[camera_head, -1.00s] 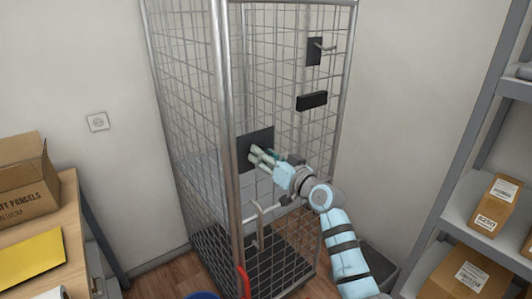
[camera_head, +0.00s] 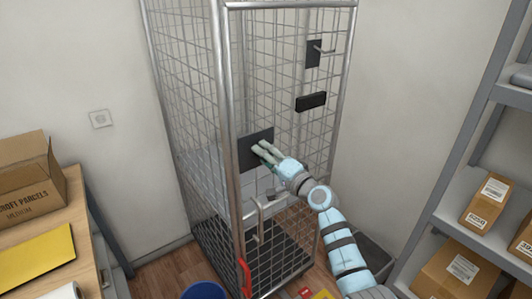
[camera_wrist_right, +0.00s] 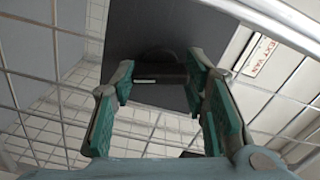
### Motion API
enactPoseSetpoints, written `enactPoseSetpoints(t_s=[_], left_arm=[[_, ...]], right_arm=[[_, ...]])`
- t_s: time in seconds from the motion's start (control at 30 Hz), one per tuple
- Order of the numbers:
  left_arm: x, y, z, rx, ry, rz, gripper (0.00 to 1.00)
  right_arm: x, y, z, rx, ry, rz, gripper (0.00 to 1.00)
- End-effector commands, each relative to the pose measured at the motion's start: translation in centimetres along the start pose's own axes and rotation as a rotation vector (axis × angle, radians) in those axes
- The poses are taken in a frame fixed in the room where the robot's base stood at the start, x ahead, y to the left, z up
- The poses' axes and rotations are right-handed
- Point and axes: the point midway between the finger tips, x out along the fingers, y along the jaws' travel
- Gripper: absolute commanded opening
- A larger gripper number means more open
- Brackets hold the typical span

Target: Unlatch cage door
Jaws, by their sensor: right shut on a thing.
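The tall wire cage (camera_head: 231,100) stands against the wall with its door facing me. A dark square plate (camera_head: 249,151) is on the door. My right gripper (camera_head: 262,148) reaches in from the right, with its fingertips in front of this plate. In the right wrist view, the green-padded fingers (camera_wrist_right: 158,92) are on either side of a dark latch piece (camera_wrist_right: 158,72) on the plate and are shut on it. The fingers hide part of the latch in the head view. The door looks closed. My left gripper is not in view.
A black box (camera_head: 311,101) and a lever on a dark plate (camera_head: 314,53) are higher on the cage. A bent metal handle (camera_head: 258,217) is lower down. Shelves with parcels (camera_head: 492,200) stand right; a table with a carton (camera_head: 28,180) stands left.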

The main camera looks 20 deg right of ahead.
Motion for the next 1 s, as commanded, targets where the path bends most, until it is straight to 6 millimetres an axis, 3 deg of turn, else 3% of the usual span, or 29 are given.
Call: enactPoseSetpoints(t_s=[0.4,1.0], left_arm=[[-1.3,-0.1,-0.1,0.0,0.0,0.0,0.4],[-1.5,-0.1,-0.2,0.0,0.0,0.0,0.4]], right_arm=[[0.0,-0.1,0.0,0.259,0.001,0.0,0.13],[0.0,0.1,0.0,0.319,0.0,0.0,0.13]])
